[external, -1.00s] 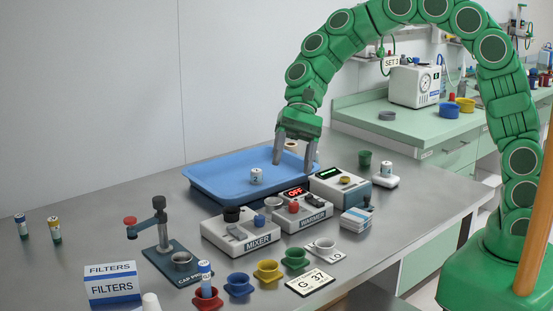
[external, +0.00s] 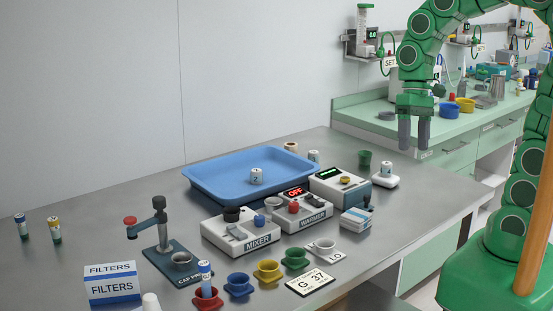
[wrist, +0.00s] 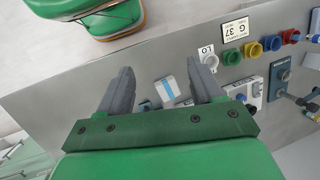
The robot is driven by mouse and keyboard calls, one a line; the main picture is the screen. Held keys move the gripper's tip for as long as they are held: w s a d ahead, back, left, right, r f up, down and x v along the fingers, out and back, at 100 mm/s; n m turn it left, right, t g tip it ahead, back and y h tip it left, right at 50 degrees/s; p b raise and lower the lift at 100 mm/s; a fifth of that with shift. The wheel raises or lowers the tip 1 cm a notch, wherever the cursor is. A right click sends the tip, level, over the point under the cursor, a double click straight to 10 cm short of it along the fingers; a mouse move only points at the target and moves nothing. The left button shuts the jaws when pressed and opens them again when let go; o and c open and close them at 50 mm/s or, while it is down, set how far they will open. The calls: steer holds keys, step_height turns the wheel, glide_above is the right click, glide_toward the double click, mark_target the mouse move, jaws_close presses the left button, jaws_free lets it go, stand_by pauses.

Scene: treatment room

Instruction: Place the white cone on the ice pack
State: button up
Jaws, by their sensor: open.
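A small white tapered object (external: 150,302), likely the white cone, stands at the bottom edge of the external view, beside the filters box. The frame edge cuts off its lower part. A white and blue block or packet (external: 356,219) lies on the table right of the warmer; I cannot tell whether it is the ice pack. It also shows between my fingers in the wrist view (wrist: 169,89), well beyond them. My gripper (external: 414,146) is open and empty, pointing down, in the air toward the table's right back side.
A blue tray (external: 215,190) holds a small labelled vial. The mixer (external: 243,232), warmer (external: 305,214), cap press (external: 170,262), coloured cups and filters box (external: 112,284) crowd the table. The left part of the table is mostly clear.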

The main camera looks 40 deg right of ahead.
steer(key=s+d+f+n+h, duration=0.1)
steer(key=s+d+h, duration=0.1)
steer(key=s+d, duration=0.8)
steer(key=shift+d+f+t+h, duration=0.2)
steer(key=shift+d+t+h, duration=0.15)
steer(key=shift+d, duration=0.8)
